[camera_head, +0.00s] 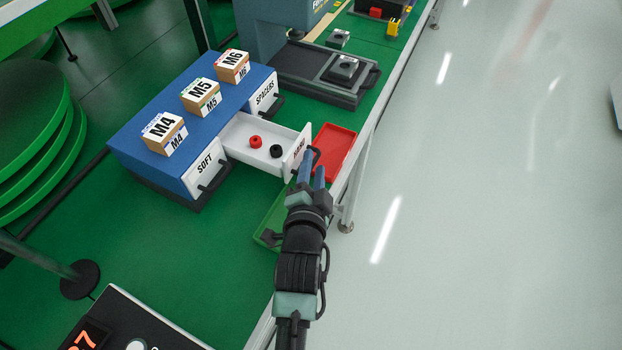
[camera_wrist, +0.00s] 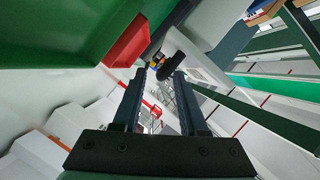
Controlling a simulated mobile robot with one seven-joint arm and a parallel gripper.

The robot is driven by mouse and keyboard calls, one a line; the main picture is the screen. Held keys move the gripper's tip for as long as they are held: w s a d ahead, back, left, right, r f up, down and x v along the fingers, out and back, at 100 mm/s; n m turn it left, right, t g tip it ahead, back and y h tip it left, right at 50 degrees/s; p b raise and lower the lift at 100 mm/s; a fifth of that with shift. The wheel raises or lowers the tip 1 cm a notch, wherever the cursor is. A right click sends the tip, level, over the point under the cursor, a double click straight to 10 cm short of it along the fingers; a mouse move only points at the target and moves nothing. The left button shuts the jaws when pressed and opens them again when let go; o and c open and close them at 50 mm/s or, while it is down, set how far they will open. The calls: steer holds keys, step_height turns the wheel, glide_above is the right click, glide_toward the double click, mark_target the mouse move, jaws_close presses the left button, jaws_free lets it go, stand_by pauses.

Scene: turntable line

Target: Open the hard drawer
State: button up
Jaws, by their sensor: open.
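The blue cabinet (camera_head: 135,145) has three white-fronted drawers. Its middle drawer (camera_head: 240,134) stands pulled out, with a red ring-like piece (camera_head: 255,141) and a black one (camera_head: 276,151) inside. The label on its front (camera_head: 297,150) is partly hidden and hard to read; the other fronts read SOFT (camera_head: 205,168) and SPACERS (camera_head: 264,95). My gripper (camera_head: 314,167) is at the dark handle of the open drawer, its fingers apart. I cannot tell whether they touch the handle. The wrist view also shows the two fingers apart (camera_wrist: 157,78).
A red tray (camera_head: 335,147) lies just right of the open drawer, and a green tray (camera_head: 270,222) lies below it. M4 (camera_head: 163,134), M5 (camera_head: 201,97) and M6 (camera_head: 232,66) boxes stand on the cabinet. The floor at right is clear.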

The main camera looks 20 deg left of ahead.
steer(key=v, duration=1.2)
steer(key=shift+s+p, duration=0.35)
steer(key=shift+p, duration=0.05)
steer(key=shift+d, duration=0.1)
steer(key=w+d+r+n+t+p, duration=0.1)
steer(key=w+d+r+t+p, duration=0.15)
steer(key=r, duration=0.85)
steer(key=w+d+r+n+t+h+p, duration=0.15)
steer(key=w+r, duration=0.25)
steer(key=r, duration=0.7)
steer(key=w+d+r+n+t+p, duration=0.1)
steer(key=w+r+t+p, duration=0.15)
steer(key=r, duration=0.75)
steer(key=s+d+r+n+t+h+p, duration=0.1)
steer(key=s+d+r+t, duration=0.1)
steer(key=r, duration=0.9)
steer(key=s+d+r+n+t+h+p, duration=0.1)
steer(key=s+d+r+n+t+p, duration=0.1)
steer(key=r, duration=0.9)
steer(key=s+d+r+n+t+h+p, duration=0.1)
steer(key=s+d+r+t+p, duration=0.1)
steer(key=r, duration=0.9)
steer(key=shift+s+d+r, duration=0.4)
steer(key=shift+s+d, duration=0.45)
steer(key=shift+s, duration=0.4)
